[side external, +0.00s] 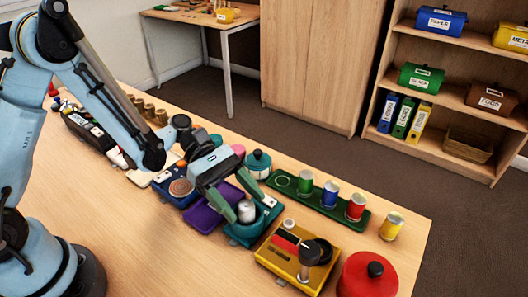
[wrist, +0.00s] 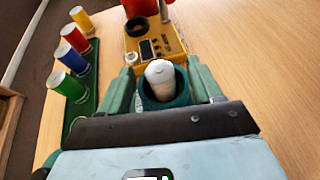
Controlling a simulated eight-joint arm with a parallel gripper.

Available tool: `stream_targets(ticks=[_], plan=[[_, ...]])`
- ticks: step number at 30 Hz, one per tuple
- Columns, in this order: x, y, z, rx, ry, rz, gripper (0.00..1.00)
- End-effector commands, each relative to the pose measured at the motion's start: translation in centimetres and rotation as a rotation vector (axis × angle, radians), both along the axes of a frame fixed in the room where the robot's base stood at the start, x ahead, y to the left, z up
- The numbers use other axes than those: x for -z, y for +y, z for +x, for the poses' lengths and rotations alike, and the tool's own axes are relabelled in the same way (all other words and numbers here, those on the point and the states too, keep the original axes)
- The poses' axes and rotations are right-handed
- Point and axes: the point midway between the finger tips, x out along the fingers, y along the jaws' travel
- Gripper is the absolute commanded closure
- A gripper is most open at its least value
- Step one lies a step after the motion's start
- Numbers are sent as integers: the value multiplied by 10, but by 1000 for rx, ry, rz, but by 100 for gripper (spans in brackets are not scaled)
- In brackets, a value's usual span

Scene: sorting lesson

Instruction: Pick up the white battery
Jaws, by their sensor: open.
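The white battery (side external: 246,211) stands upright in a teal holder (side external: 240,233) on the table. In the wrist view the white battery (wrist: 160,74) sits in the round cup of the teal holder (wrist: 183,97), its top end toward the camera. My gripper (side external: 244,203) is open, with its fingers on either side of the battery. In the wrist view my gripper (wrist: 160,82) shows one finger left and one right of the cup, with gaps to the battery. The battery's lower part is hidden inside the cup.
A yellow device (side external: 290,256) with knobs stands close by, and a red round pot (side external: 368,276) is beyond it. A green tray (side external: 318,202) holds green, blue and red cylinders; a yellow cylinder (side external: 391,226) stands beside it. A purple tray (side external: 207,215) adjoins the holder.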

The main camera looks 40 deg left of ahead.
Motion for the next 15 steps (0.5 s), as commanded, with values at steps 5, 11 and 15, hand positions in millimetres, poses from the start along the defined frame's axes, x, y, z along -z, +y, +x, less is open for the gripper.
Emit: stream_targets(ticks=[5, 11, 15], plan=[[1, -3, -1, 0, 0, 0, 36], [1, -2, 0, 0, 0, 0, 52], [1, -2, 0, 0, -1, 0, 74]])
